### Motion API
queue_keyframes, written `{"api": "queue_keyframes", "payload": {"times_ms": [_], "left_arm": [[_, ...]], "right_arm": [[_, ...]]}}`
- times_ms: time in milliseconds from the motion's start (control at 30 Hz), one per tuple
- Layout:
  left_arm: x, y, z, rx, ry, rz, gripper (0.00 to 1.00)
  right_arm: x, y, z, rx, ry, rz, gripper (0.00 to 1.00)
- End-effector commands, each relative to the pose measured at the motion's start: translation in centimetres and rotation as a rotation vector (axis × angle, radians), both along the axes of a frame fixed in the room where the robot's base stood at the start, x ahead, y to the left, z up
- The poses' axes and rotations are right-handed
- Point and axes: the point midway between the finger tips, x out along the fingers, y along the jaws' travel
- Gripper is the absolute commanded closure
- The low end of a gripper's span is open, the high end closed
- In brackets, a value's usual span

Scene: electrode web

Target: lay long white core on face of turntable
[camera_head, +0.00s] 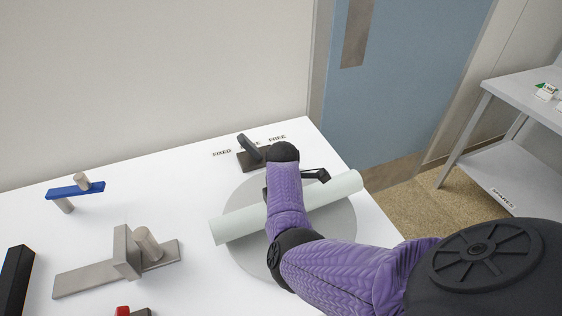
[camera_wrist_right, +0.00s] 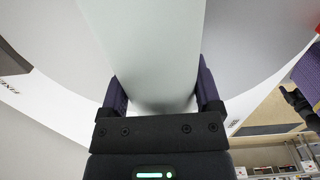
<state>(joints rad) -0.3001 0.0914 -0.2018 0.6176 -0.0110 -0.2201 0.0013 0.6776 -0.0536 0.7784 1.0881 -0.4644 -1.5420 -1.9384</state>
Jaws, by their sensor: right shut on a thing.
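The long white core (camera_head: 237,224) stretches across the round grey face of the turntable (camera_head: 334,235) in the head view, its ends reaching past the rim on both sides. I cannot tell whether it touches the face. My right gripper (camera_head: 300,178) is over the turntable, partly hidden by my purple wrist. In the right wrist view the core (camera_wrist_right: 150,50) lies between the two fingers of my right gripper (camera_wrist_right: 160,88), which is shut on it. A dark end of a purple arm, probably my left gripper (camera_wrist_right: 300,103), shows small at the right edge there; its fingers are unclear.
A dark block with a lever (camera_head: 252,156) stands behind the turntable, near the FIXED and FREE labels. A blue bar (camera_head: 75,190) and a metal bracket (camera_head: 122,265) with a peg are on the left of the white table (camera_head: 150,200). A grey shelf (camera_head: 515,92) stands at right.

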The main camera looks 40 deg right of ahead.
Motion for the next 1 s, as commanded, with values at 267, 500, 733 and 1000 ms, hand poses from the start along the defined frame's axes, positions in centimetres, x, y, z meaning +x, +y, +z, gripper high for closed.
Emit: {"api": "queue_keyframes", "payload": {"times_ms": [267,500,733,1000], "left_arm": [[0.0,0.6,-1.2,0.008,-0.001,-0.007,0.0],[-0.1,0.5,-1.1,0.007,0.001,-0.006,0.0],[-0.2,0.4,-1.3,0.005,0.002,-0.004,0.0],[-0.3,0.3,-1.5,0.004,0.005,-0.002,0.0]], "right_arm": [[0.0,0.0,-1.0,-0.001,-0.001,0.001,1.0],[0.0,0.0,-0.9,-0.002,-0.002,0.001,1.0],[0.0,0.0,-1.3,-0.001,-0.001,0.001,1.0],[0.0,0.0,-1.8,-0.002,-0.002,0.001,0.17]]}}
